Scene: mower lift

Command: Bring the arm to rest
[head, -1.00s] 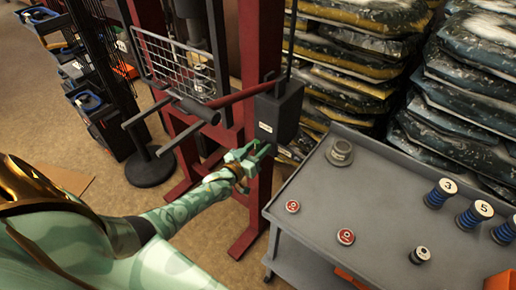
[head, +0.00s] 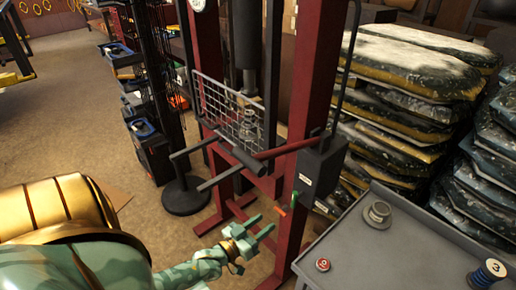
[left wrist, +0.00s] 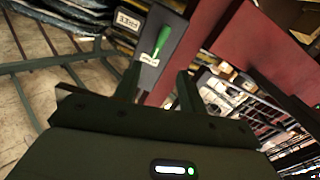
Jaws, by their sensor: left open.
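My left arm (head: 190,272), pale green with a gold cuff, comes in from the lower left in the head view. Its gripper (head: 262,225) is open and empty, in front of the red lift frame (head: 295,150) and below a dark control box (head: 320,168). In the left wrist view the two dark fingers (left wrist: 158,85) stand apart with nothing between them. Beyond them is the box face (left wrist: 160,45) with a green lever (left wrist: 162,40) and small labels, apart from the fingers. My right gripper is not in view.
A grey cart (head: 375,255) with a metal cup (head: 377,214), a red-topped disc (head: 322,265) and a blue spool (head: 487,273) stands at the lower right. Stacked bags (head: 400,110) are behind it. A tool rack (head: 150,100) stands left; open floor (head: 60,130) lies further left.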

